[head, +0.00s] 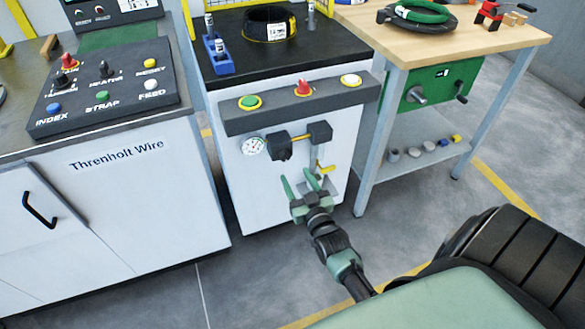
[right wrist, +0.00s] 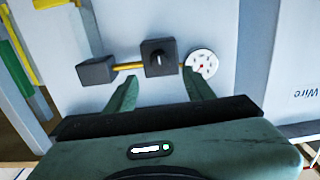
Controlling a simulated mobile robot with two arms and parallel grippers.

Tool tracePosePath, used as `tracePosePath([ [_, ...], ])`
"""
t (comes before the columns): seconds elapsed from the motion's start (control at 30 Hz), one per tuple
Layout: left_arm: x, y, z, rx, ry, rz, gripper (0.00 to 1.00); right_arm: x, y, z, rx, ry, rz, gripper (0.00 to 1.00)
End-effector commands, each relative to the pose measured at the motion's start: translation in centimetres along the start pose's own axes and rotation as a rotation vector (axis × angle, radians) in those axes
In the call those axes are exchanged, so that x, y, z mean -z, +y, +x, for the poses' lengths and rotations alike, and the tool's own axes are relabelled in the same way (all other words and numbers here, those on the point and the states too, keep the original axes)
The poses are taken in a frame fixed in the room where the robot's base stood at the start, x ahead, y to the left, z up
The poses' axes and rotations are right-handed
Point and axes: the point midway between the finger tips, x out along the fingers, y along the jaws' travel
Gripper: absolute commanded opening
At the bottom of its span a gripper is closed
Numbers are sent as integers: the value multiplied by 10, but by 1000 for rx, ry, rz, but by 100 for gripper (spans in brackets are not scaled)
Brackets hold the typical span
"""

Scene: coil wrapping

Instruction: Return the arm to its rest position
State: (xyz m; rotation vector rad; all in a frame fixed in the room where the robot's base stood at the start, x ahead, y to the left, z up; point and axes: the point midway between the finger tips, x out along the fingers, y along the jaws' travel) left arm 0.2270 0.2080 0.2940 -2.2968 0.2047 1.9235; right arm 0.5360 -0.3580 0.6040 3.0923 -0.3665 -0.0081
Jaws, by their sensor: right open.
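My right gripper (head: 300,185) is in front of the white front of the middle machine (head: 231,190), below its valve block and pressure gauge. Its two green fingers are spread apart with nothing between them. In the right wrist view the open gripper (right wrist: 160,95) faces the yellow pipe, the dark blocks and the round gauge (right wrist: 202,66), apart from them as far as I can tell. My left gripper is not in view.
A control panel (head: 104,88) with buttons stands at the left. A black coil (head: 268,23) lies on the middle machine. A wooden-topped bench (head: 440,40) with a green coil (head: 420,12) stands at the right.

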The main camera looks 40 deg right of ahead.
Motion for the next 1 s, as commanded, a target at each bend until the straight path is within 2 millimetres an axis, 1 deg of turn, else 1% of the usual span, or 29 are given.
tracePosePath([
  [0.1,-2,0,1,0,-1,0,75,0,0,-5,0,0,0,53],
  [0.57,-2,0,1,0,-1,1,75,0,0,-5,0,0,0,53],
  [0.67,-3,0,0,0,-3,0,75,-4,-2,-6,5,-17,-1,53],
  [0.77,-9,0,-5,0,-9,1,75,-27,-13,-16,31,-101,-6,53],
  [0.87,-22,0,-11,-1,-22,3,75,-72,-31,-42,78,-260,-19,53],
  [0.9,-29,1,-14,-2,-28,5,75,-94,-39,-58,101,-338,-27,53],
  [0.97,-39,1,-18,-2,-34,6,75,-128,-50,-88,137,-462,-44,53],
  [1.0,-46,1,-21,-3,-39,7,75,-149,-56,-111,159,-543,-56,53],
])
